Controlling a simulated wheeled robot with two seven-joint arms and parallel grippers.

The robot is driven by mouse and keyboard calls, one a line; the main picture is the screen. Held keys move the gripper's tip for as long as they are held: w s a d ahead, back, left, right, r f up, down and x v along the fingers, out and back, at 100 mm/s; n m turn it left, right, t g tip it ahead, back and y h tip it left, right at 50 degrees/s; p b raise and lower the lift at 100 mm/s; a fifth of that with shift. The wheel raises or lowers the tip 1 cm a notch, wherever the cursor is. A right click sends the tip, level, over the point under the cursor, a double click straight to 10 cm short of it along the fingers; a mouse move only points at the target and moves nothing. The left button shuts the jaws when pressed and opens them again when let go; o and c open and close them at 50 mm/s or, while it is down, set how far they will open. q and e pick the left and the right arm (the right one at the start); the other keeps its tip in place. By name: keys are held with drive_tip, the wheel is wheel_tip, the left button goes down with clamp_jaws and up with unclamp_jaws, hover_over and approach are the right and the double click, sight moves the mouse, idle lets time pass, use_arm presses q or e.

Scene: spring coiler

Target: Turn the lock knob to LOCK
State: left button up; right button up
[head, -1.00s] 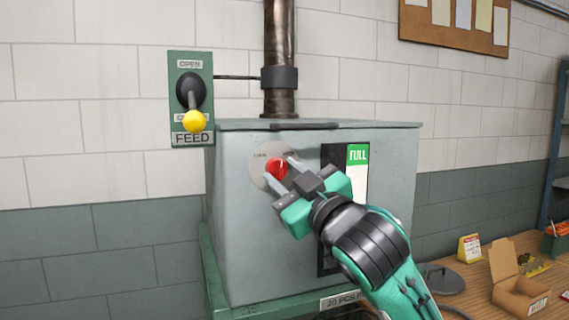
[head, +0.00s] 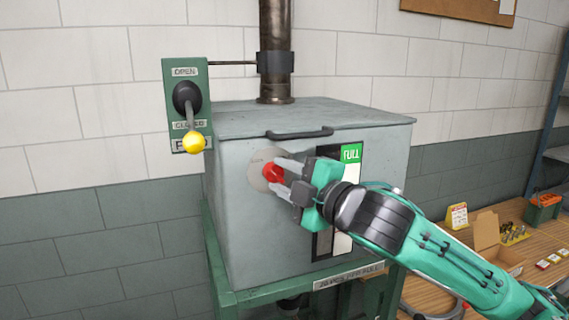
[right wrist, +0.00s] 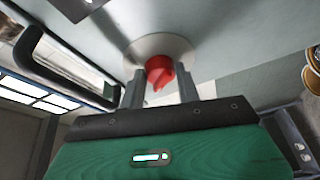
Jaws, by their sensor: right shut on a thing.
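The lock knob is a red knob (head: 271,173) on a round pale plate (head: 257,170) on the front of the grey metal box (head: 237,225). My right gripper (head: 278,175) reaches it from the right in the head view and is shut on it. In the right wrist view the red knob (right wrist: 160,72) sits between the two grey fingers of the right gripper (right wrist: 160,90), with its pale plate behind. The lettering on the plate is too small to read, so I cannot tell which mark the knob points to. My left gripper is not in view.
A FEED lever with a yellow ball (head: 193,143) hangs at the left. A wooden bench (head: 535,240) with small boxes stands at right.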

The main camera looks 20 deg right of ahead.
drive_tip(key=shift+n+p, duration=0.35)
drive_tip(key=shift+n, duration=0.05)
drive_tip(key=o, duration=1)
drive_tip(key=b+v, duration=0.6)
drive_tip(key=v, duration=0.1)
drive_tip(key=b+v, duration=0.5)
drive_tip(key=v, duration=0.1)
drive_tip(key=shift+s+d+r+b, duration=0.15)
drive_tip(key=shift+s+d+b, duration=0.05)
drive_tip(key=shift+s+b, duration=0.2)
